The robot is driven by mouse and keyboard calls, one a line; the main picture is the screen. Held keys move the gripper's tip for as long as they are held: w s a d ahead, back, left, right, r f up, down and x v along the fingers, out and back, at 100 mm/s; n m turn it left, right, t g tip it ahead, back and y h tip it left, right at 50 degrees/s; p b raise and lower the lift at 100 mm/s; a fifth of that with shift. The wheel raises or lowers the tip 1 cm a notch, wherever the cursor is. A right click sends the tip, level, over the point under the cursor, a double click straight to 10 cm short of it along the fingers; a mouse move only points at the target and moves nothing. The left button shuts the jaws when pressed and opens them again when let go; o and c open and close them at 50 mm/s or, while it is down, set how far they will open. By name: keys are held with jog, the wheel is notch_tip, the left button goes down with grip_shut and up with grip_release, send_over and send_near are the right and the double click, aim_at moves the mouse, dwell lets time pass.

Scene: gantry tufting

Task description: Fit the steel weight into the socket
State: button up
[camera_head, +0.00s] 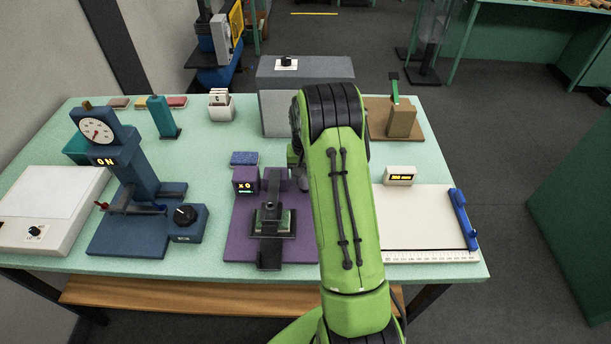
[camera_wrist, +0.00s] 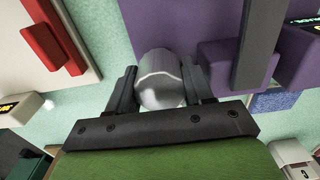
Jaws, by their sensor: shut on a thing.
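The steel weight (camera_wrist: 160,80) is a pale grey, shiny cylinder between the two dark fingers of my gripper (camera_wrist: 158,72) in the wrist view. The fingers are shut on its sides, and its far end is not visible. In the head view my green arm hides most of the gripper and weight, just right of the purple device (camera_head: 240,228). I cannot make out the socket opening in either view.
A blue dial press (camera_head: 130,185) stands left of the purple device. A grey box (camera_head: 280,105) stands behind. A white board (camera_head: 425,215) with a blue handle lies right, near a small display box (camera_head: 399,175). A red bar (camera_wrist: 52,42) shows in the wrist view.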

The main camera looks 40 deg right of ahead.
jog(key=shift+c, duration=1.1)
jog(key=o, duration=0.7)
jog(key=c, duration=0.5)
jog(key=shift+r, duration=0.1)
jog(key=shift+c, duration=0.2)
jog(key=shift+r, duration=0.1)
jog(key=shift+r+p, duration=1.15)
jog(key=shift+r, duration=0.4)
